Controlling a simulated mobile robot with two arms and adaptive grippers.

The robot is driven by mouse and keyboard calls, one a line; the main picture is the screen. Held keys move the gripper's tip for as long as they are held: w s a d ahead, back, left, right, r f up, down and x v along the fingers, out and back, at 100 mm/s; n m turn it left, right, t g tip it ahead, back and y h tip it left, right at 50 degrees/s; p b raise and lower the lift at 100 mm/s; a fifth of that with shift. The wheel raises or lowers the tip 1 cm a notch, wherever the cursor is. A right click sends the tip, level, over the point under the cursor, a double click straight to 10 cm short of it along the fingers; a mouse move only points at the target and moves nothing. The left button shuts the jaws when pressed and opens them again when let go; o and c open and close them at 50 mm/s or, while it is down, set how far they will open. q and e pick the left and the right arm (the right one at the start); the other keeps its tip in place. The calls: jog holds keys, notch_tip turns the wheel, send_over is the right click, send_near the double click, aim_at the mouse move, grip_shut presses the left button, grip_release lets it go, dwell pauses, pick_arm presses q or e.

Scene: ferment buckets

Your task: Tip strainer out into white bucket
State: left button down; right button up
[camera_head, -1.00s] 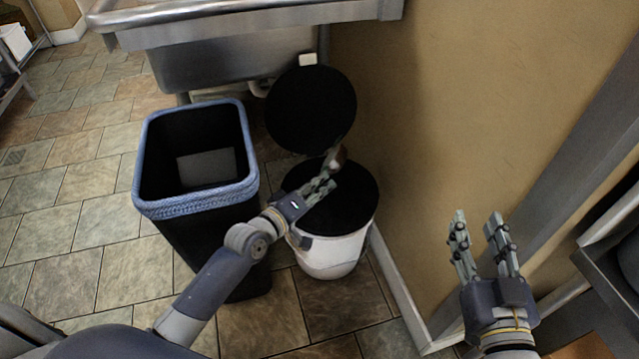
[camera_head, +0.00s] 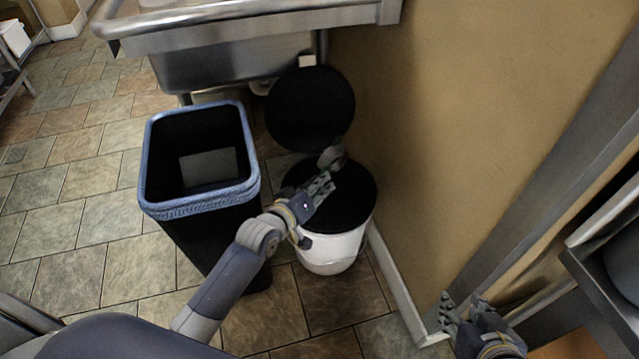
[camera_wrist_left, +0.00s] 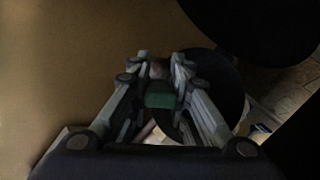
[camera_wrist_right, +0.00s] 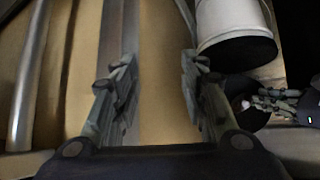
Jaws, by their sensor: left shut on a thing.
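The white bucket (camera_head: 332,251) stands on the floor by the wall, its interior dark. My left gripper (camera_head: 325,181) is over the bucket's opening, shut on the strainer (camera_head: 333,156), whose small greyish bowl shows beyond the fingertips, tilted. In the left wrist view a green piece (camera_wrist_left: 160,99) sits between the fingers, apparently the strainer's handle; its bowl is mostly hidden there. Whether anything is left in the bowl cannot be told. My right gripper (camera_head: 465,303) is open and empty at lower right; the bucket also shows in the right wrist view (camera_wrist_right: 228,18).
A black bin (camera_head: 215,238) with a blue rim stands left of the bucket. A round black lid (camera_head: 310,108) stands up behind the bucket. A steel sink (camera_head: 230,62) is at the back. The wall (camera_head: 450,130) is close on the right.

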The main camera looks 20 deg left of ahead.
pick_arm(q)
jog(key=shift+r+m+p, duration=0.15)
jog(key=shift+m+p, duration=0.15)
jog(key=shift+p, duration=0.35)
jog(key=shift+d+r+m+y+p, duration=0.1)
jog(key=shift+m+y+p, duration=0.35)
jog(key=shift+p, duration=0.4)
jog(key=shift+d+r+m+p, duration=0.1)
jog(key=shift+r+m+p, duration=0.15)
jog(key=shift+p, duration=0.4)
pick_arm(e)
jog(key=s+d+f+g+h, duration=0.1)
jog(key=s+d+f+g, duration=0.2)
jog(key=s+g, duration=0.5)
pick_arm(q)
jog(key=shift+d+f+m+g+y+p, duration=0.1)
jog(key=shift+f+m+g+y+p, duration=0.05)
jog(key=shift+m+y+p, duration=0.4)
jog(key=shift+f+m+g+y+p, duration=0.15)
jog(key=shift+m+y+p, duration=0.3)
jog(key=shift+m, duration=0.2)
jog(key=shift+m+y, duration=0.35)
jog(key=shift+m, duration=0.05)
pick_arm(e)
notch_tip(320, 180, down, 8)
jog(key=t, duration=0.2)
jog(key=shift+s, duration=0.4)
